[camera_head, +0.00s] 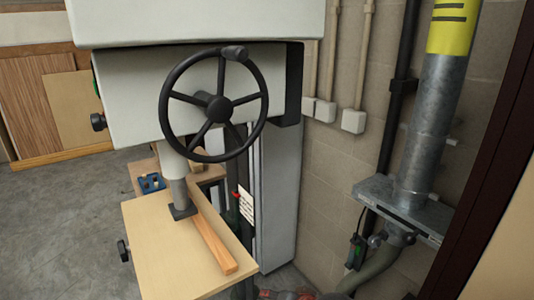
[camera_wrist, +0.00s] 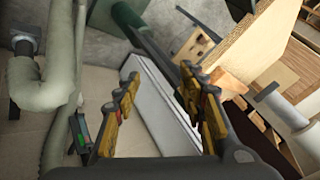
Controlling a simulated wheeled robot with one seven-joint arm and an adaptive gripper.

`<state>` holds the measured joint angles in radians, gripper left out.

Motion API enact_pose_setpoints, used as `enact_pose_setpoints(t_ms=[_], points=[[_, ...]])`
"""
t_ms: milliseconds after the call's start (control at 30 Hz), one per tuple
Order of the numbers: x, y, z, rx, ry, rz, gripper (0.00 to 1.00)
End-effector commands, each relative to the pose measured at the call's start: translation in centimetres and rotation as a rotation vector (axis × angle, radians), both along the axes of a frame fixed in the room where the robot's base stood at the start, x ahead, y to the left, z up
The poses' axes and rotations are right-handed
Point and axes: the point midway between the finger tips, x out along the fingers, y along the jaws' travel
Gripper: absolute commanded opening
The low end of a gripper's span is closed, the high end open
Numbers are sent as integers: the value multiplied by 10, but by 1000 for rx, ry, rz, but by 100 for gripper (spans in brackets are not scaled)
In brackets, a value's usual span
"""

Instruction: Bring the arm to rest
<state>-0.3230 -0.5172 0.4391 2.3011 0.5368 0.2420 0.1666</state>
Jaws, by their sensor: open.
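My gripper (camera_wrist: 160,76) shows in the wrist view with its two yellow-and-dark fingers spread apart. Nothing is between the fingers; a pale panel (camera_wrist: 160,110) is seen behind the gap. I cannot make out the gripper in the head view, and the arm's overall pose is not shown. In the head view a machine (camera_head: 135,88) with a black handwheel (camera_head: 219,106) stands over a plywood table (camera_head: 165,255). A wooden strip (camera_head: 212,243) lies on that table, beneath the machine's post.
A plywood edge (camera_wrist: 237,52) is close on the right in the wrist view. A hose (camera_wrist: 40,88) and a small black-and-green device (camera_wrist: 80,130) are at left. In the head view a metal duct (camera_head: 432,125) runs along the right wall. Open floor (camera_head: 60,225) lies left.

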Motion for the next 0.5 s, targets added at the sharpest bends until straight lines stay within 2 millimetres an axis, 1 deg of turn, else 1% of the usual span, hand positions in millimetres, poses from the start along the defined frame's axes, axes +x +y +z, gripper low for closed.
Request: enact_pose_setpoints(t_ms=[33,100,167,200,267,300,367,400,467,500], points=[[-16,-6,4,-43,21,63,41],[-41,-18,6,-116,61,157,41],[-62,-32,8,-181,95,226,41],[-76,-44,10,-226,117,266,41],[-95,-63,14,-291,147,314,41],[-108,-77,18,-335,164,337,41],[-124,-99,26,-394,186,354,41],[-133,-112,32,-430,192,354,41],[-142,-132,43,-473,189,335,41],[-143,-143,53,-495,167,310,41]])
